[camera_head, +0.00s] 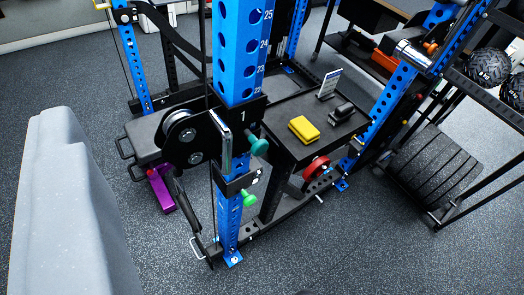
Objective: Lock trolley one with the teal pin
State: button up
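Trolley one (243,116), a black carriage marked with a white 1, sits around a blue numbered upright (238,50) in the middle of the view. A teal round-headed pin (259,147) sticks out to the right at the trolley's lower edge. How deep it sits in a hole is not clear. A brighter green knob (249,199) sticks out lower down, at a smaller black bracket on the same upright. My gripper does not show.
A black table (285,112) right of the upright bears a yellow block (304,129), a black object (342,112) and a small sign (329,84). A padded bench (146,140) stands left. A large pale grey shape (70,210) fills the left foreground. Floor at lower right is clear.

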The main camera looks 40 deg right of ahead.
aim_at(253, 140)
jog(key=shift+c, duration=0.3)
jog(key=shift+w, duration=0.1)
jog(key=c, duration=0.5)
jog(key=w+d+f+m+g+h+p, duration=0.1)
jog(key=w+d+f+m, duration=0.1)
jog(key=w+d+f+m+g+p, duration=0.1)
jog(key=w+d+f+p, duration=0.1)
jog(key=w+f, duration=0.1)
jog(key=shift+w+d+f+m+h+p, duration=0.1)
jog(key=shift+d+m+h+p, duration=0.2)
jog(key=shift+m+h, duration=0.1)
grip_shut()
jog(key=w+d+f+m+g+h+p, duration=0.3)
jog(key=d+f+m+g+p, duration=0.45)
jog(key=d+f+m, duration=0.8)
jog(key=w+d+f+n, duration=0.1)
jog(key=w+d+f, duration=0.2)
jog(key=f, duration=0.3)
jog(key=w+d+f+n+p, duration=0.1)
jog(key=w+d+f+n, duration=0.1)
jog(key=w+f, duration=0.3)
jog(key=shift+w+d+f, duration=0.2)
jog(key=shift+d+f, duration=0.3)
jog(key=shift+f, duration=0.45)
